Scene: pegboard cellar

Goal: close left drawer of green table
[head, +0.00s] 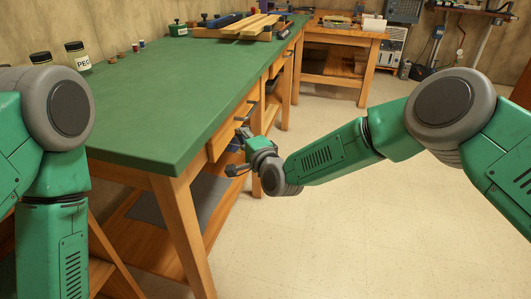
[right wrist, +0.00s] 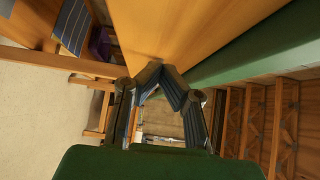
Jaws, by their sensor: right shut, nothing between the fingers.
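The green table (head: 170,95) runs away from me, with wooden drawers along its right side. The near drawer, the left one as seen from its front, has a wooden front (head: 220,141) that seems to stand out a little from under the top. My right gripper (head: 243,132) is shut and empty, with its fingers at this front. In the right wrist view the closed fingertips (right wrist: 158,74) point at a broad wooden panel (right wrist: 190,30); I cannot tell if they touch it. My left arm shows at the left, but its gripper is out of view.
Jars (head: 78,57) and small items stand on the table's far-left edge. A clamp and wooden boards (head: 250,26) lie at its far end. A wooden bench (head: 345,42) stands at the back. The floor (head: 330,225) right of the table is clear.

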